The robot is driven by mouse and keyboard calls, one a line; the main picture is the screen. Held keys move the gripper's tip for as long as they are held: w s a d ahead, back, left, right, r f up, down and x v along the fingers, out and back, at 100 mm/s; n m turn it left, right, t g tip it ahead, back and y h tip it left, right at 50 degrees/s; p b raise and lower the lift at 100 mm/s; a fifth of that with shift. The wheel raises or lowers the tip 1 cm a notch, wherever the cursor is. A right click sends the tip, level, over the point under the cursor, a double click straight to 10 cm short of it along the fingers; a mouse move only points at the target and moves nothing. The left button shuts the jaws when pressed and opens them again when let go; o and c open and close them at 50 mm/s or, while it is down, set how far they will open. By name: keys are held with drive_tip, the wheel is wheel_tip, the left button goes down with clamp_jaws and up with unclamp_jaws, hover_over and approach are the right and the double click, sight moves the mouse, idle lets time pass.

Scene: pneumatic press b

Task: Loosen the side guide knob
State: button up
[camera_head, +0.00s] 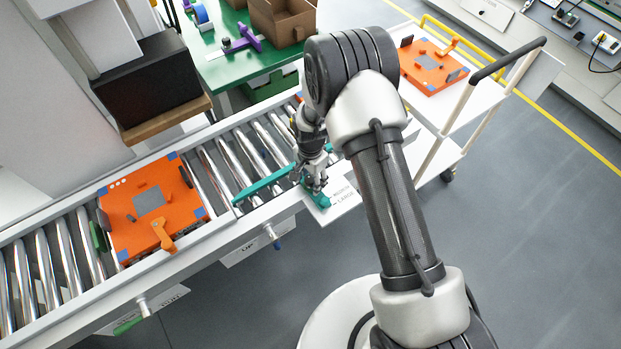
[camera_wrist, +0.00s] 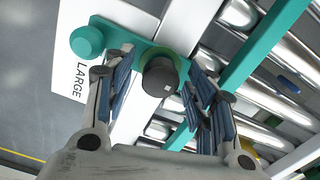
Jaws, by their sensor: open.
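The side guide is a teal bar (camera_head: 262,187) lying across the conveyor rollers, with a teal bracket (camera_head: 321,201) at the conveyor's near edge. In the wrist view the bracket (camera_wrist: 121,52) carries a dark round knob (camera_wrist: 160,79) and a teal round peg (camera_wrist: 87,42) at its left end. My gripper (camera_head: 313,181) is over the bracket. In the wrist view my open gripper (camera_wrist: 158,72) has its blue-padded fingers on either side of the dark knob. I cannot tell whether the pads touch it. The knob is hidden behind my gripper in the head view.
A white label plate (camera_head: 345,194) reading "LARGE" lies under the bracket. An orange fixture (camera_head: 128,205) sits on the rollers at the left. A white cart (camera_head: 452,103) with another orange fixture (camera_head: 420,72) stands at the right. Open floor lies in front.

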drive_tip(key=shift+c, duration=0.3)
drive_tip(key=c, duration=1)
drive_tip(key=shift+n, duration=0.4)
drive_tip(key=n, duration=0.3)
drive_tip(key=shift+n+b, duration=0.3)
drive_tip(key=shift+n, duration=0.1)
drive_tip(key=n, duration=0.9)
drive_tip(key=shift+b, duration=0.3)
drive_tip(key=n, duration=0.4)
drive_tip(key=shift+s+n, duration=0.1)
drive_tip(key=shift+n, duration=0.3)
drive_tip(key=shift+f, duration=0.1)
